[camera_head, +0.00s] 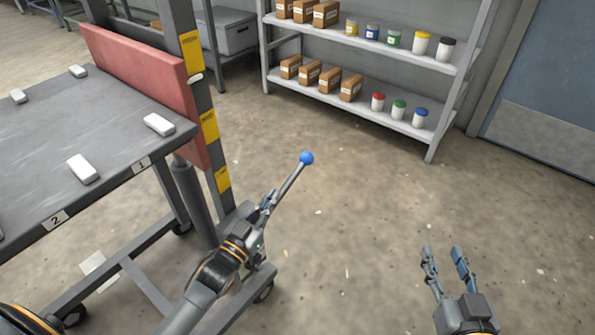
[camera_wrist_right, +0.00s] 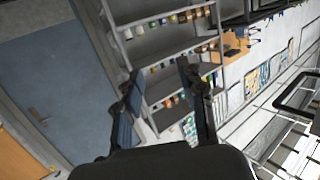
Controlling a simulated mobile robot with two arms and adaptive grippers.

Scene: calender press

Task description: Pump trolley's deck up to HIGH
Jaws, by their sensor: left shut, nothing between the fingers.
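The trolley's grey deck (camera_head: 100,135) is at the left in the head view, with a red upright panel (camera_head: 140,75) at its far edge. Its mast carries yellow labels at three heights: top (camera_head: 190,52), middle (camera_head: 209,125) and bottom (camera_head: 223,180). In the picture the deck's corner appears close to the middle label. The pump lever (camera_head: 291,178) slants up to a blue knob (camera_head: 306,158). My left gripper (camera_head: 268,199) is shut and empty at the lower part of the lever, overlapping it; contact is unclear. My right gripper (camera_head: 445,258) is open and empty over the floor.
White blocks (camera_head: 159,124) lie on the deck. A shelf rack (camera_head: 350,105) with boxes and jars stands behind. A blue door (camera_head: 555,90) is at the right. The floor (camera_head: 350,240) between the trolley and my right gripper is clear.

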